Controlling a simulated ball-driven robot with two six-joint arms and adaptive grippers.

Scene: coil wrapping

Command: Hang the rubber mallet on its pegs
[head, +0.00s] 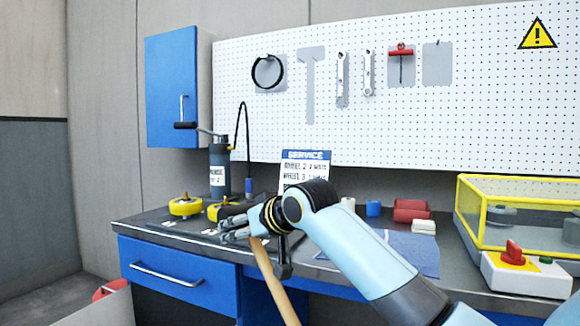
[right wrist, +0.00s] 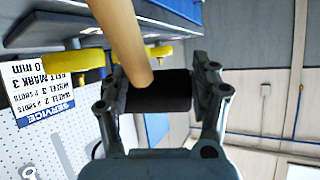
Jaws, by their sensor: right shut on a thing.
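The rubber mallet shows its pale wooden handle (head: 273,285) in the head view, slanting down to the right from my right gripper (head: 238,230). In the right wrist view my right gripper (right wrist: 163,92) is shut on the mallet's black head (right wrist: 160,95), with the handle (right wrist: 122,38) pointing to the top of the picture. In the head view the gripper hides the mallet head. A grey mallet-shaped outline (head: 310,88) on the white pegboard (head: 440,120) is empty; its pegs are too small to tell. My left gripper is out of view.
Wrenches (head: 342,80) and a red-handled tool (head: 401,52) hang right of the outline, a black ring (head: 267,72) left. The workbench (head: 150,230) below holds yellow wheels (head: 186,206), a grey pump (head: 219,165), a service card (head: 305,168) and a yellow-framed case (head: 465,215).

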